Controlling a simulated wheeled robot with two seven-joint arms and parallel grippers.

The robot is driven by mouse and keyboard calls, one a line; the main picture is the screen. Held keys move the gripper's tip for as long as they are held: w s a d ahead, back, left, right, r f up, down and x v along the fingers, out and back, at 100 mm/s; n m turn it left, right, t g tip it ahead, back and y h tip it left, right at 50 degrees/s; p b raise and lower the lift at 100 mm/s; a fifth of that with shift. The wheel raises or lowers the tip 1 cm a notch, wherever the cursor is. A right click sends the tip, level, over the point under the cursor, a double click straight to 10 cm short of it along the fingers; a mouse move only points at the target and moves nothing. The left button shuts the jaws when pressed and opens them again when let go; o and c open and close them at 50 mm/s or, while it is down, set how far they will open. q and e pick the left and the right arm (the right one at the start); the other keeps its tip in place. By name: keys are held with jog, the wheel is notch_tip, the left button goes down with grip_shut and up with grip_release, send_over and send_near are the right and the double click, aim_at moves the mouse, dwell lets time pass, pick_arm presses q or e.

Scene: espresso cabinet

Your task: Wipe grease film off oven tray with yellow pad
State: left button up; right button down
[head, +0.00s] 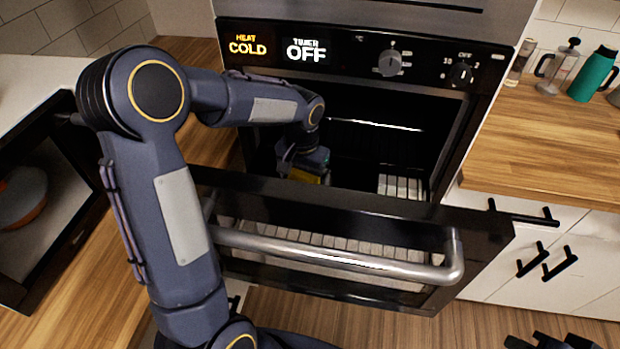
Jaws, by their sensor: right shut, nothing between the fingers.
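My left arm bends down into the open oven (375,110). The wrist end of it (303,150) is low inside the cavity. A small yellow patch, which looks like the yellow pad (306,176), shows just below it. The left fingers and most of the pad are hidden by the wrist and the oven door, so the grip is unclear. I cannot make out the oven tray or any grease film for certain; a pale ribbed surface (400,187) shows low in the cavity. My right gripper (550,341) is shut and empty at the bottom right edge, partly cut off.
The oven door (350,205) hangs partly open, its thick handle bar (340,256) facing me. A wooden counter (550,140) with a green bottle (593,74) and glass press (558,70) is at right. At left, an open dark-framed compartment (40,240) holds a round pan (22,195).

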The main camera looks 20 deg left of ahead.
aim_at(290, 177)
pick_arm(q)
jog(key=shift+s+a, duration=0.25)
jog(key=shift+a, duration=0.5)
jog(key=shift+s+a, duration=0.2)
jog(key=shift+a, duration=0.55)
jog(key=shift+w+a+r+p, duration=0.15)
jog(key=shift+w+p, duration=0.2)
jog(key=shift+w, duration=0.35)
jog(key=shift+w+a+f+p, duration=0.15)
jog(key=shift+w+p, duration=0.15)
jog(key=shift+w, duration=0.4)
jog(key=shift+w+d, duration=0.25)
jog(key=shift+d, duration=1)
jog(key=shift+w+d, duration=0.15)
jog(key=shift+d, duration=0.55)
jog(key=shift+w+d, duration=0.15)
jog(key=shift+d, duration=0.55)
jog(key=shift+d+r, duration=0.1)
jog(key=shift+d, duration=0.05)
jog(key=shift+s+a, duration=0.2)
jog(key=shift+a, duration=0.8)
jog(key=shift+s+a, duration=0.15)
jog(key=shift+a, duration=0.85)
jog(key=shift+s+a+f, duration=0.15)
jog(key=shift+a, duration=0.25)
jog(key=shift+s+a+f, duration=0.15)
jog(key=shift+a, duration=0.25)
jog(key=shift+r, duration=0.15)
